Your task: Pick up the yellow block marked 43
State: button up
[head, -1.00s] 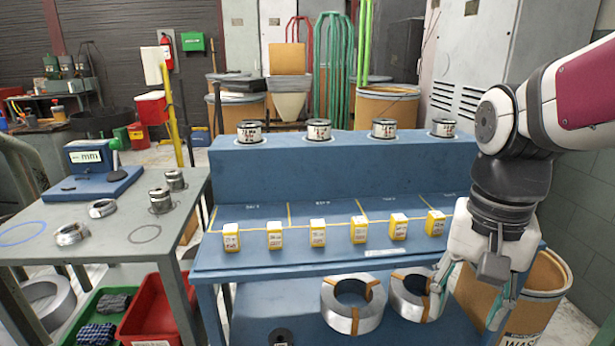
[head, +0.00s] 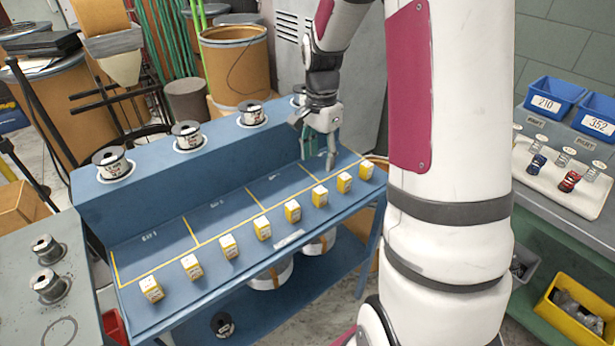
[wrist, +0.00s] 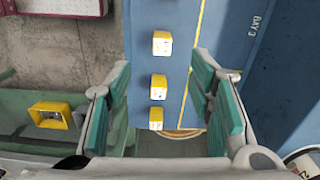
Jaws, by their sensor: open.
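Several yellow blocks with white labelled faces stand in a row along the front of the blue bench, among them a block near the left end (head: 151,289), a middle block (head: 292,211) and one at the right end (head: 366,169). Their marks are too small to read, so I cannot tell which is 43. My gripper (head: 318,160) is open and empty above the right part of the bench, fingers down. In the wrist view three blocks show: a top block (wrist: 162,42), a middle block (wrist: 158,87) and a lower block (wrist: 156,118). The lower two appear between my fingers, not touching them.
The blue bench (head: 215,205) has yellow-lined bays and a raised back ledge with spools (head: 188,135). A grey table (head: 75,270) with coils is at left. At right, a bench holds blue bins (head: 553,98) and a white tray (head: 570,175). A yellow bin (head: 575,308) is below.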

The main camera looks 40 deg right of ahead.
aim_at(320, 190)
jog(key=shift+m, duration=0.3)
jog(key=f, duration=0.8)
jog(key=shift+w+d, duration=0.3)
jog(key=shift+w, duration=0.1)
jog(key=shift+s+d+f+p, duration=0.1)
jog(key=shift+f+p, duration=0.1)
jog(key=shift+f, duration=1.25)
jog(key=shift+s+d+f+p, duration=0.1)
jog(key=shift+f+p, duration=0.1)
jog(key=shift+f, duration=1.25)
grip_shut()
